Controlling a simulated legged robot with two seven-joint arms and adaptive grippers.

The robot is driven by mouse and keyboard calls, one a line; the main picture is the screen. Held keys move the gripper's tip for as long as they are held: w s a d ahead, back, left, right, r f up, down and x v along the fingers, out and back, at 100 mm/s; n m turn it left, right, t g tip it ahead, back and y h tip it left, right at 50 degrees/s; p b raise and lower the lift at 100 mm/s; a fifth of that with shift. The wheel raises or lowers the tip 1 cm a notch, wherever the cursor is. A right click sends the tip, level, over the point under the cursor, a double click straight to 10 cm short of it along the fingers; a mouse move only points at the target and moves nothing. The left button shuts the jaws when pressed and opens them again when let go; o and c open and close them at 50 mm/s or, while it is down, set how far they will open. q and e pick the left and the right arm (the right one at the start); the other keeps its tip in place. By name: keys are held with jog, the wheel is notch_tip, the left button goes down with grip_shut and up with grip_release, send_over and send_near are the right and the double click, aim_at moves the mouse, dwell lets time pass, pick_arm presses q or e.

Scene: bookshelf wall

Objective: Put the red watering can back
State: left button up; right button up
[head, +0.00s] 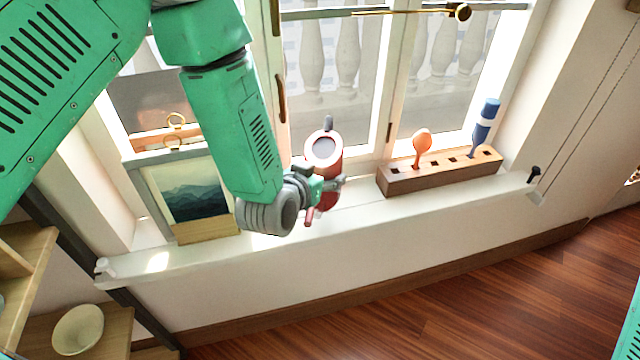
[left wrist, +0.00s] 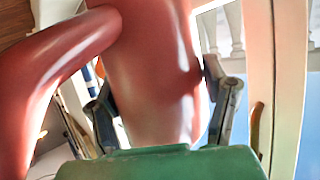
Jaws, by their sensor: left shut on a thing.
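The red watering can (head: 328,150) is at the window, above or on the white sill (head: 350,217); I cannot tell whether its base touches the sill. My left gripper (head: 330,184) is shut on the can, reaching it from the left. In the left wrist view the can's red body (left wrist: 155,70) stands between the two fingers of my left gripper (left wrist: 162,105), and a thick curved red part (left wrist: 50,75) extends to the left. The can's lower part is partly hidden by the gripper. My right gripper is not in view.
A wooden block (head: 440,172) with an orange tool (head: 421,143) and a blue tool (head: 486,122) stands on the sill to the right. A framed picture (head: 187,192) leans at the left. A pale bowl (head: 78,330) sits on a shelf at lower left.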

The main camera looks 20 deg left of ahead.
pick_arm(q)
notch_tip(320, 180, down, 3)
jog(key=shift+r+b, duration=0.1)
jog(key=shift+b, duration=0.25)
jog(key=shift+w+f, duration=0.2)
jog(key=shift+d+r, duration=0.1)
jog(key=shift+r, duration=0.05)
jog(key=shift+f, duration=0.35)
jog(key=o, duration=1.3)
jog(key=shift+s, duration=0.1)
